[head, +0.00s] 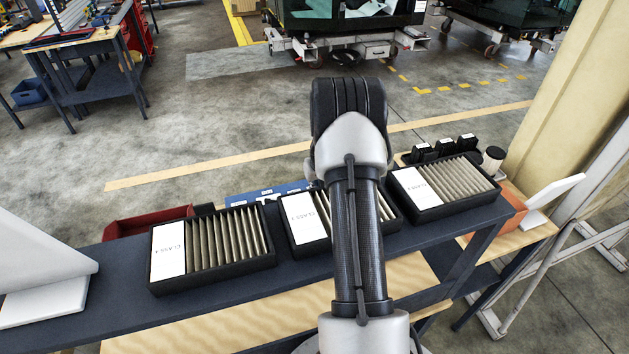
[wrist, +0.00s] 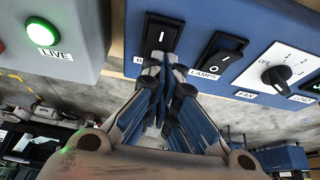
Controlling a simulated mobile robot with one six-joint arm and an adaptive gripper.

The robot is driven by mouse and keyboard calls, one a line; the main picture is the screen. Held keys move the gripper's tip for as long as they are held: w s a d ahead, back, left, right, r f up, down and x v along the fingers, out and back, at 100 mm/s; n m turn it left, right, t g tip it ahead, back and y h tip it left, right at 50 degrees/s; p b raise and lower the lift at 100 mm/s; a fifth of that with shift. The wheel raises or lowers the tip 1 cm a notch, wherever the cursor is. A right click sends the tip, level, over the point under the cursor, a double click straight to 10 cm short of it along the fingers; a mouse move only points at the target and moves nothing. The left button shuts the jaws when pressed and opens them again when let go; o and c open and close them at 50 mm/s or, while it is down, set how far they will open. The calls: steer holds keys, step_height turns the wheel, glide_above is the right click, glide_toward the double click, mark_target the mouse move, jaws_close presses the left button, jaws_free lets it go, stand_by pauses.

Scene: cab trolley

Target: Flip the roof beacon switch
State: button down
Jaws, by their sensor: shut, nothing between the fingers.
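The beacon switch (wrist: 161,32) is a black rocker on a blue panel (wrist: 205,22) at the top of the wrist view. Its label is mostly covered; only a first letter like B shows. A white "I" mark is visible on the rocker. My gripper (wrist: 160,62) is shut and empty, with its fingertips at the lower end of this switch. I cannot tell whether they touch it. In the head view my arm hides the gripper and the switch; part of the blue panel (head: 262,193) shows behind the bench.
Right of the beacon switch are the LAMPS rocker (wrist: 222,60) and the FAN knob (wrist: 277,75). A green LIVE light (wrist: 43,37) is at left. In the head view, filter trays (head: 213,248) stand on a dark shelf (head: 110,285) around my arm.

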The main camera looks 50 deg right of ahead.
steer(key=p, duration=0.2)
steer(key=shift+w+d+r+p, duration=0.1)
steer(key=shift+w+r+p, duration=0.1)
steer(key=shift+p, duration=0.2)
steer(key=g+p, duration=0.1)
steer(key=p, duration=0.3)
steer(key=shift+f+y, duration=0.25)
steer(key=shift+y, duration=0.15)
steer(key=shift+w+f+g+b, duration=0.2)
steer(key=shift+f+g+b, duration=0.1)
steer(key=shift+f, duration=0.15)
steer(key=shift+s+a+r, duration=0.1)
steer(key=shift+s+a, duration=0.35)
steer(key=shift+s, duration=0.4)
steer(key=shift+r+p, duration=0.35)
steer(key=shift+r, duration=0.2)
steer(key=s+a+p+v, duration=0.1)
steer(key=s+v, duration=0.1)
steer(key=v, duration=1.1)
steer(key=shift+f, duration=0.4)
